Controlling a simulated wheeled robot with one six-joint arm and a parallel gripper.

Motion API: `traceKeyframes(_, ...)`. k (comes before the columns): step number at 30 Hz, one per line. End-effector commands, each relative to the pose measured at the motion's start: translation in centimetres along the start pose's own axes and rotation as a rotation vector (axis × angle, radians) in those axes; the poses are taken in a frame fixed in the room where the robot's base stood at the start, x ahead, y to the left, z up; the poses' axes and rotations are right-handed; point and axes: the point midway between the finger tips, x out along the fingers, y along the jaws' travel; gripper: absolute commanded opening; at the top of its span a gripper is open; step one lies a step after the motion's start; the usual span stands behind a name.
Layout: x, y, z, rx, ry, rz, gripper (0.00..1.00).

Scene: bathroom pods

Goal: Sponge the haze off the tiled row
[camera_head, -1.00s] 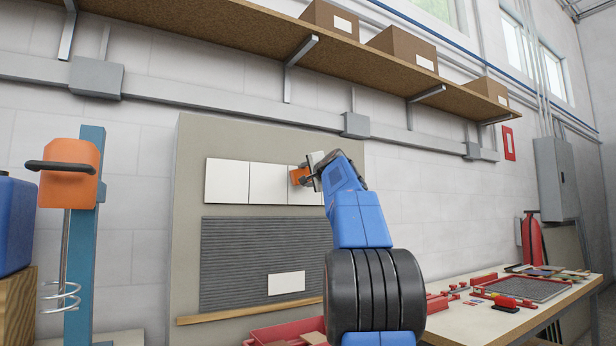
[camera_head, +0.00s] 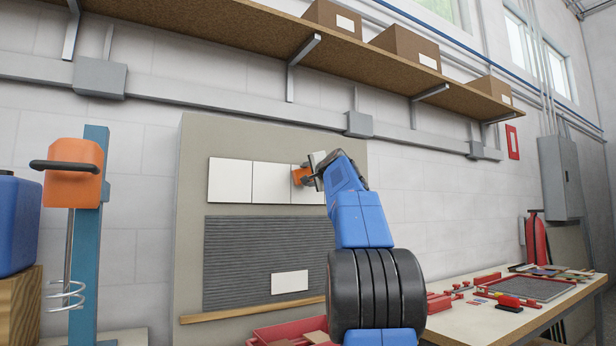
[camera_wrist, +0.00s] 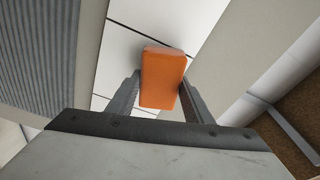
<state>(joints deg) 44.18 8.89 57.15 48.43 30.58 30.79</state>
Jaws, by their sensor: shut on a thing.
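The tiled row (camera_head: 251,182) is a strip of white square tiles on a beige panel (camera_head: 190,240) against the wall. My gripper (camera_head: 303,175) is at the right part of the row, shut on an orange sponge (camera_head: 299,176). In the wrist view the sponge (camera_wrist: 163,78) sits between both fingers of my gripper (camera_wrist: 160,92), over the white tiles (camera_wrist: 122,52) and their dark joints. I cannot tell whether the sponge touches the tiles. My arm hides the right end of the row in the head view. No haze can be made out on the visible tiles.
Below the row is a grey ridged area (camera_head: 235,260) with one loose white tile (camera_head: 289,282) on it, above a wooden ledge (camera_head: 250,312). A red bin (camera_head: 285,332) stands below. A workbench (camera_head: 480,322) with tools is at right; a shelf (camera_head: 230,30) runs above.

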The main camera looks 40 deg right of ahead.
Motion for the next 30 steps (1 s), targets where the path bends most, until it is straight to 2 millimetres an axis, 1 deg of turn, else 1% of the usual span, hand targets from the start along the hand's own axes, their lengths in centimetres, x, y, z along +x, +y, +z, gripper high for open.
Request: traceKeyframes(30, 1.5, 0.0, 0.2, 0.000, 0.000, -0.001, 0.28)
